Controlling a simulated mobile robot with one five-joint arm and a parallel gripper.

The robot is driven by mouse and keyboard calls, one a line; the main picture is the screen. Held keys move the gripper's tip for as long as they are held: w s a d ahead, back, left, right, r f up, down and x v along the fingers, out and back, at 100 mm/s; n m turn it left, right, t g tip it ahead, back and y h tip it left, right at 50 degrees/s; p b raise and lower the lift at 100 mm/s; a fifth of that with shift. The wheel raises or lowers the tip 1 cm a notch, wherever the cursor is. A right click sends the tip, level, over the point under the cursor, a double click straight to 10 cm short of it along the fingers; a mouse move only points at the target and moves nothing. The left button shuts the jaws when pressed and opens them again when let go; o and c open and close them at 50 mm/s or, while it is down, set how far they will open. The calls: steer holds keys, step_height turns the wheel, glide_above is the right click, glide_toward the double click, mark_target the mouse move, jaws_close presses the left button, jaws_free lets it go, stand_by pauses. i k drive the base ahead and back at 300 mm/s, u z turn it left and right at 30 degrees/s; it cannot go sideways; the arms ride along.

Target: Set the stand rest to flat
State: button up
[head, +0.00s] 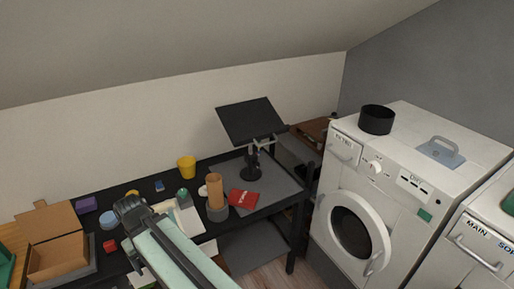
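The stand has a black rectangular rest (250,120) on a dark post and base (252,170). It stands at the back right of the black table. The rest is tilted, its broad face toward me; a light metal bracket (265,141) shows at its lower right edge. My gripper (127,207) is at the lower left, above the table's front part, well to the left of the stand and apart from it. Its fingers are dark and small in the view, so I cannot tell whether they are open or shut.
A grey mat (279,187) lies under the stand. A red packet (243,198), a brown cylinder in a grey holder (217,212) and a yellow cup (186,167) stand nearby. An open cardboard box (58,259) is at left. A white washer (385,170) with a black pot (376,120) is at right.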

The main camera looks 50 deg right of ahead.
mark_target(246, 122)
steer(key=z, duration=3.75)
steer(key=k, duration=1.3)
steer(key=u, duration=1.55)
steer(key=i, duration=1)
steer(key=u, duration=0.1)
